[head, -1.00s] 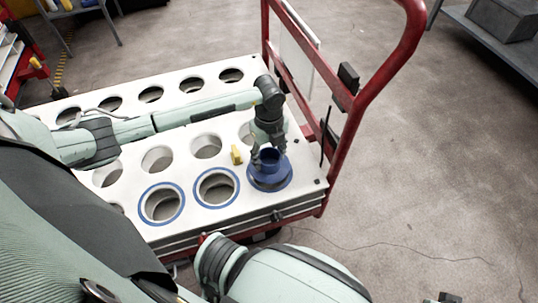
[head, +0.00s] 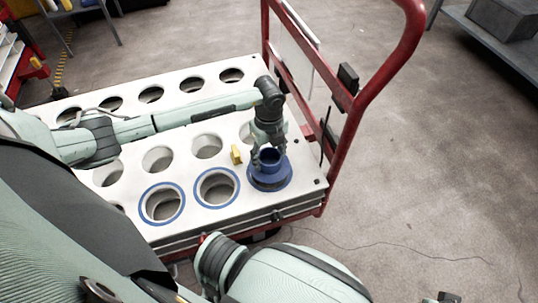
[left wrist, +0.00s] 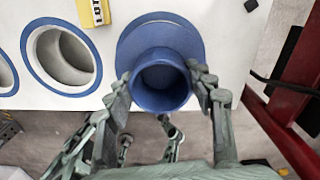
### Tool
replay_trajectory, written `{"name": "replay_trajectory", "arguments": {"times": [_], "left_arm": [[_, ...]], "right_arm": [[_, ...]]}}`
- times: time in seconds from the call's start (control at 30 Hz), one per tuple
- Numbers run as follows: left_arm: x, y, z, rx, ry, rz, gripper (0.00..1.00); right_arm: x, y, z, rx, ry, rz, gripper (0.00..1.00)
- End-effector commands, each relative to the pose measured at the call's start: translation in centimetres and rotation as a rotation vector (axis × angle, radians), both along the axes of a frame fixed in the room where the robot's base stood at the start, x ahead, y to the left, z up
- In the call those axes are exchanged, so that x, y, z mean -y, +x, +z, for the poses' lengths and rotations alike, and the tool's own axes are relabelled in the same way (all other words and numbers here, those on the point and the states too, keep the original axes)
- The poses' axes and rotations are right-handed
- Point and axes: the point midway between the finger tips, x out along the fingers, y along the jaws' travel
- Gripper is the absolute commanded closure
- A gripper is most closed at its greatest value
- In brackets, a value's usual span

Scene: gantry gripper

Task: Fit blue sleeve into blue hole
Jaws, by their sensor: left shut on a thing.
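The blue sleeve (head: 271,163) is a short tube with a wide flange at its lower end. My left gripper (head: 267,157) is shut on its upper tube. In the left wrist view the sleeve (left wrist: 160,95) is between the two fingers, open end toward the camera. The flange is over the front right corner hole of the white panel. A blue rim and a dark band show below the flange in the head view, but I cannot tell whether the sleeve is seated. Two empty blue-ringed holes (head: 217,188) (head: 162,204) are to its left.
The white panel (head: 190,228) lies on a cart with a red handle frame (head: 349,140) close to the right of the gripper. A small yellow block (head: 236,154) stands beside the sleeve. Plain holes fill the rows behind. My right arm shows at the bottom.

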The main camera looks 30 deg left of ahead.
Motion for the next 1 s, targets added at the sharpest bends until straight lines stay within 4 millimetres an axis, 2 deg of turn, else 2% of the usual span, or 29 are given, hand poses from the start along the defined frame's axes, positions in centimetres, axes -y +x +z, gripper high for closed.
{"name": "replay_trajectory", "arguments": {"times": [0.37, 1.0], "left_arm": [[0.0, 0.0, 0.0, 0.001, 0.000, 0.000, 0.83], [0.0, 0.0, -1.6, 0.001, 0.000, 0.000, 0.83]], "right_arm": [[0.0, 0.0, 0.1, 0.002, 0.000, -0.002, 1.00], [0.0, 0.0, -1.0, 0.002, 0.000, -0.002, 1.00]]}}
